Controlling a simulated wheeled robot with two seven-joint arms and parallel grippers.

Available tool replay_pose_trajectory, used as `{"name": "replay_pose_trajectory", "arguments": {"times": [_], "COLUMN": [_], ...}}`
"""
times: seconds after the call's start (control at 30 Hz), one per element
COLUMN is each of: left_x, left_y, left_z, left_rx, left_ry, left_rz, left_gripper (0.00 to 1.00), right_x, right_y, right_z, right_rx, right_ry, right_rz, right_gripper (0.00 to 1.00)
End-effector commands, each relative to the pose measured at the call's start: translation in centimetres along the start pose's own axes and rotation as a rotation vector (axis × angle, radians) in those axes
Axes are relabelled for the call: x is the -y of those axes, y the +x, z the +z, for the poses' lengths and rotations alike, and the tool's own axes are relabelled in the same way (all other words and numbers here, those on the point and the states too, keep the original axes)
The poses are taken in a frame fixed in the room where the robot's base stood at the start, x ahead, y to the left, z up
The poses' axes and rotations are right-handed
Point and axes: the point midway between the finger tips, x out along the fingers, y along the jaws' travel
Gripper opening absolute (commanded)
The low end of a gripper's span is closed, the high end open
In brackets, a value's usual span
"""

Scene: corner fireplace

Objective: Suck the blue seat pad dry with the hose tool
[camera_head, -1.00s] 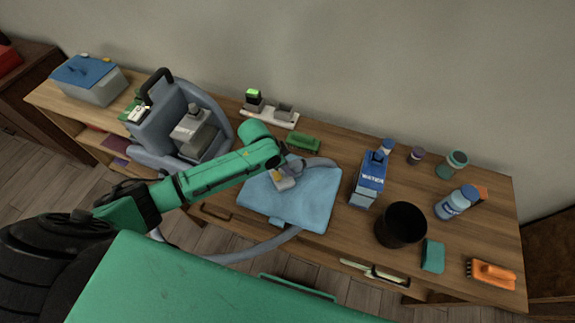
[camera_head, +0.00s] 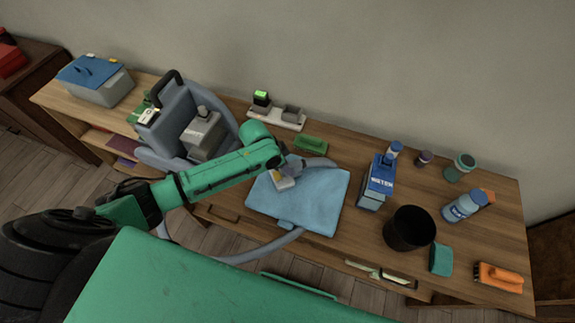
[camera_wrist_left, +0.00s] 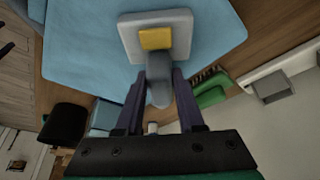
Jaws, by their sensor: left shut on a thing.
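The blue seat pad (camera_head: 315,205) lies flat on the wooden table, and it fills the upper part of the left wrist view (camera_wrist_left: 85,40). My left gripper (camera_head: 282,168) is over the pad's upper left part, its jaws shut on the hose tool (camera_head: 285,182). I cannot tell whether the head touches the pad. The grey hose (camera_head: 265,250) loops in front of the table. My right gripper is not in view.
The grey machine (camera_head: 165,130) stands left of the pad. A green brush (camera_head: 310,144) lies behind the pad.

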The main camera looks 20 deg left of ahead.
Motion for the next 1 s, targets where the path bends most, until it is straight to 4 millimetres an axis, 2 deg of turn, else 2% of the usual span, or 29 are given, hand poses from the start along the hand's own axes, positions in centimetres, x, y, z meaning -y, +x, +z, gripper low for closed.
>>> {"name": "replay_pose_trajectory", "arguments": {"times": [0.27, 0.37, 1.0], "left_x": [0.1, 0.1, 0.2], "left_y": [-0.1, -1.6, -3.3], "left_z": [0.1, -0.6, -1.4], "left_rx": [0.004, 0.001, -0.001], "left_ry": [-0.003, -0.001, -0.005], "left_rz": [0.0, -0.003, -0.004], "left_gripper": [0.0, 0.0, 0.0], "right_x": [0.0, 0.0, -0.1], "right_y": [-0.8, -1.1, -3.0], "right_z": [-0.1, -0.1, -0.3], "right_rx": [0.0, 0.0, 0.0], "right_ry": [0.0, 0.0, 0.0], "right_rz": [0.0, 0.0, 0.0], "right_gripper": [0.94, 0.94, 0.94]}}
